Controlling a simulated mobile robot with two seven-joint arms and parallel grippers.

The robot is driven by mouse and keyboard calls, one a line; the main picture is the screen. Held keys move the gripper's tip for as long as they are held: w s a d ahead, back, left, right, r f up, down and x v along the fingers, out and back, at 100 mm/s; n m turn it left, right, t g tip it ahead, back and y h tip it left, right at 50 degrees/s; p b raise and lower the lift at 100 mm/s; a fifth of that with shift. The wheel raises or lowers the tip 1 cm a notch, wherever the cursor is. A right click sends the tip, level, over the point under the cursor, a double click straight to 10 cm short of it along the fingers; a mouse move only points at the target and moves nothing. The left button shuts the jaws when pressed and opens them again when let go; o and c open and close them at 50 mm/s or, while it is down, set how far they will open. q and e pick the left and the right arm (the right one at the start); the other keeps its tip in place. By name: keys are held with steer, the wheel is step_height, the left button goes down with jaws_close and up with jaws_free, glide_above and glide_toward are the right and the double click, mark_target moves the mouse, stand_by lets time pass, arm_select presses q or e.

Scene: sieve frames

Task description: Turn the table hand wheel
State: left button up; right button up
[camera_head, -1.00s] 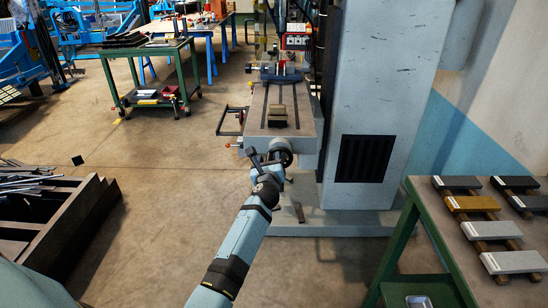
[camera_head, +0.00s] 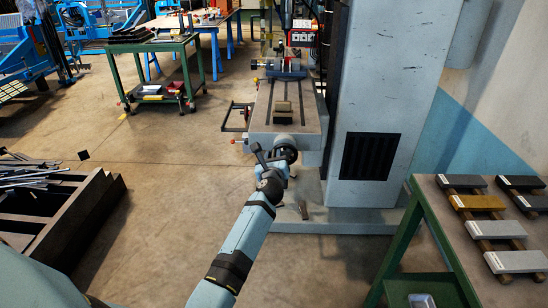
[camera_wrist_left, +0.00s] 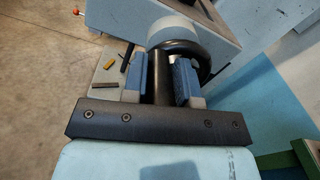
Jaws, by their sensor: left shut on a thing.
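The hand wheel (camera_head: 288,143) is a dark round wheel on the near end of the machine's grey table (camera_head: 262,122). In the left wrist view the black wheel rim (camera_wrist_left: 205,50) arcs behind the fingers. My left gripper (camera_head: 273,158) is at the wheel's near left side. In the left wrist view its two blue-padded fingers (camera_wrist_left: 160,75) are shut on a dark part of the wheel, which stands between them. The fingers hide part of the wheel. My right gripper is not in view.
The machine's pale column (camera_head: 390,90) rises right of the table. A green-legged bench with bars (camera_head: 480,250) stands at the right front. A dark bin of metal stock (camera_head: 85,230) is at the left. Floor between bin and machine is clear.

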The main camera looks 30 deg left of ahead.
mark_target(286, 147)
arm_select(q)
steer(key=shift+r, duration=0.1)
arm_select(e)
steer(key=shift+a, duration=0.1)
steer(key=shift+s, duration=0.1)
